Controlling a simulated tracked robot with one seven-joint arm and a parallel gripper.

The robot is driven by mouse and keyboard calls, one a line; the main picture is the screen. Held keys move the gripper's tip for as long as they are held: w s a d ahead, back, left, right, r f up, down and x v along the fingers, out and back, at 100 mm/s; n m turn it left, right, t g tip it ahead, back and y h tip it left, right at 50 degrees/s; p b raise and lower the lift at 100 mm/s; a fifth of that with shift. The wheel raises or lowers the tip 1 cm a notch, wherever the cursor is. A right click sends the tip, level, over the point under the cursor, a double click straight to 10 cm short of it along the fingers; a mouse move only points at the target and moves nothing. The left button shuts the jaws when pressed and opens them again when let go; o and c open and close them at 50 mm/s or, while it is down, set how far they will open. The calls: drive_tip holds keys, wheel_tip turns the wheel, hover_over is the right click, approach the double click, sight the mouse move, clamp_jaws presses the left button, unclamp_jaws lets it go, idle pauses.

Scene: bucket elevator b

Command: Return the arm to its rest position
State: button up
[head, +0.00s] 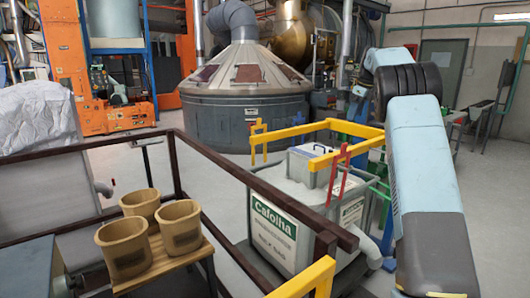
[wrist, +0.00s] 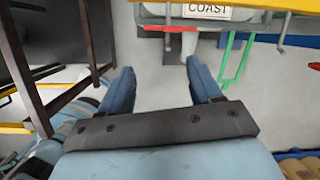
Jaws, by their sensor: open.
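My gripper (wrist: 160,78) shows in the wrist view with its two blue fingers spread apart. The space between them is empty, with grey floor behind. My gripper touches nothing that I can see. In the head view my blue arm (head: 430,180) rises at the right, up to a black ribbed joint. I cannot make out the gripper clearly there.
A white bulk bag (head: 275,232) stands inside yellow, red and green bars, just left of my arm. A dark railing (head: 232,178) crosses the front. Several tan buckets, including one (head: 180,228), stand on a wooden stand (head: 160,266). A large grey hopper (head: 245,115) stands behind. Open floor (head: 490,200) lies right.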

drive_tip(key=s+a+r+n, duration=0.3)
drive_tip(key=s+n, duration=0.1)
drive_tip(key=s, duration=0.6)
drive_tip(key=s+a+r+n+t, duration=0.1)
drive_tip(key=s+a+r+n, duration=0.3)
drive_tip(key=s, duration=0.5)
drive_tip(key=s+a+r+n, duration=0.2)
drive_tip(key=s+n, duration=0.3)
drive_tip(key=s, duration=0.5)
drive_tip(key=s+a+f+n, duration=0.2)
drive_tip(key=s+f+n, duration=0.2)
drive_tip(key=s, duration=0.5)
drive_tip(key=s+a+f+n+t+h, duration=0.1)
drive_tip(key=s+f+n, duration=0.4)
drive_tip(key=s, duration=0.5)
drive_tip(key=s+a+f+n, duration=0.3)
drive_tip(key=s+f, duration=0.3)
drive_tip(key=s, duration=0.3)
drive_tip(key=shift+s+a+f+n+t+h, duration=0.15)
drive_tip(key=shift+s+n+t+h, duration=0.2)
drive_tip(key=shift+n, duration=0.45)
